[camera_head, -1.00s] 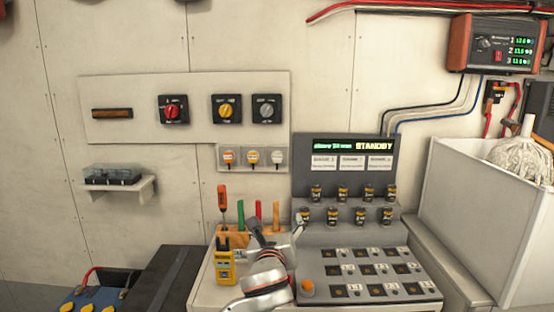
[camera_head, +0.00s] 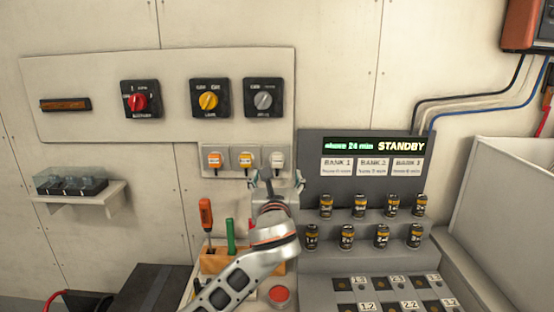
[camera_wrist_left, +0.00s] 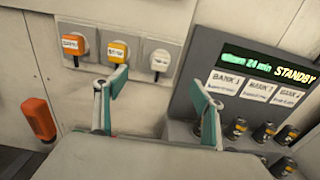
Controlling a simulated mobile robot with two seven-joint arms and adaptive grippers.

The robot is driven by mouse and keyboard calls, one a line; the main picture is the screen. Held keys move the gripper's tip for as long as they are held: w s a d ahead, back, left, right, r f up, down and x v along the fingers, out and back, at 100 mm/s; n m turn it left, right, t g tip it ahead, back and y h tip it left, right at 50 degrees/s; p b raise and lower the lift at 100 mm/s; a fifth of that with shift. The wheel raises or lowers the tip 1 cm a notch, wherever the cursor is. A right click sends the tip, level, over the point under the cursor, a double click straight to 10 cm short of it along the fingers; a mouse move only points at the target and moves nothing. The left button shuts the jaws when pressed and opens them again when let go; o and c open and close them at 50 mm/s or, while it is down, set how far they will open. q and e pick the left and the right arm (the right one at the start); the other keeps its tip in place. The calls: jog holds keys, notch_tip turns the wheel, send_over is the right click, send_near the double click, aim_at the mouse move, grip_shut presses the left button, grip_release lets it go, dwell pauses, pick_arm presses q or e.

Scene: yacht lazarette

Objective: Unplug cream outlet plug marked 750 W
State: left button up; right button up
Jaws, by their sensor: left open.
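The cream plug (camera_head: 277,160) sits in the rightmost of three wall outlets. It also shows in the left wrist view (camera_wrist_left: 160,61), where its small marking is too blurred to read. An orange plug (camera_head: 215,161) and a yellow plug (camera_head: 246,160) sit in the outlets to its left. My left gripper (camera_head: 276,182) is open and empty, with its fingertips just below the cream plug in the head view. In the left wrist view the open fingers (camera_wrist_left: 156,82) show below the plug, apart from it. My right gripper is not in view.
A grey console (camera_head: 350,185) with a STANDBY display and several small cylinders stands close to the right of the gripper. A screwdriver (camera_head: 206,215) and a green-handled tool (camera_head: 230,235) stand in a wooden block at lower left. Rotary switches (camera_head: 209,99) are above the outlets.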

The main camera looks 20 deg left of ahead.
aim_at(277, 162)
pick_arm(q)
jog(key=shift+r, duration=0.1)
dwell(0.3)
jog(key=b+x, duration=0.4)
jog(key=x, duration=0.1)
jog(key=shift+f+b, duration=0.3)
jog(key=shift+f, duration=0.05)
jog(key=shift+w+a+r+p, duration=0.15)
jog(key=shift+w+r+p, duration=0.05)
jog(key=shift+w+p, duration=0.3)
jog(key=shift+w+a+r+p, duration=0.15)
jog(key=shift+w+r+p, duration=0.15)
jog(key=shift+w, duration=0.25)
jog(key=shift+p+x, duration=0.3)
jog(key=shift+x, duration=0.5)
jog(key=shift+w+f, duration=0.15)
jog(key=shift+f, duration=0.05)
